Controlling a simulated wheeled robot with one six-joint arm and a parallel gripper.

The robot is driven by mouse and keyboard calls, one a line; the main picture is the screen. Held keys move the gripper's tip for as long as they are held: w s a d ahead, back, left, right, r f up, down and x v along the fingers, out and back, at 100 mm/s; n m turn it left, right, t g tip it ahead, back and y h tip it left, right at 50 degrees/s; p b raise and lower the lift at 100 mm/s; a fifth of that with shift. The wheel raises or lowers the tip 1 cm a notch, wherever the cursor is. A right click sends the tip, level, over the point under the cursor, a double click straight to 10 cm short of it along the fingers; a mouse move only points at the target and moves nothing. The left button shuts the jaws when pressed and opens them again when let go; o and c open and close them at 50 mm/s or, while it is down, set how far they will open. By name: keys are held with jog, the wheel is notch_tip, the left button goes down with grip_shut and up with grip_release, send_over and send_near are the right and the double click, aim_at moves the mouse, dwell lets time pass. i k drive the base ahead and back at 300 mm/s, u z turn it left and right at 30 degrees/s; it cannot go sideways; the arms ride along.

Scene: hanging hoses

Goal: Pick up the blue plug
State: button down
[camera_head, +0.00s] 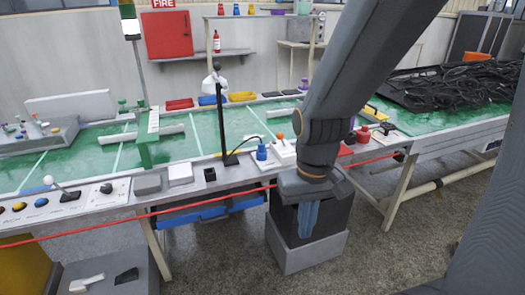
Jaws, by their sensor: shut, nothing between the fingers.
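A small blue plug (261,152) stands upright on the front edge of the green-topped bench, left of my arm. A thin black cable runs from its top toward a black post on its left. My gripper (308,232) points down in front of the bench, to the right of the plug and lower in the picture. Its blue-grey fingers are together and hold nothing. The gripper is apart from the plug.
A white block with an orange knob (282,150) stands just right of the plug. A black upright post (222,120) stands to its left. A red line (150,213) runs along the bench front. A dark box on a grey base (305,250) is behind my gripper.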

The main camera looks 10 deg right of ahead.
aim_at(261, 147)
jog(key=u, duration=1.7)
jog(key=k, duration=0.75)
jog(key=z, duration=0.9)
jog(key=i, duration=0.5)
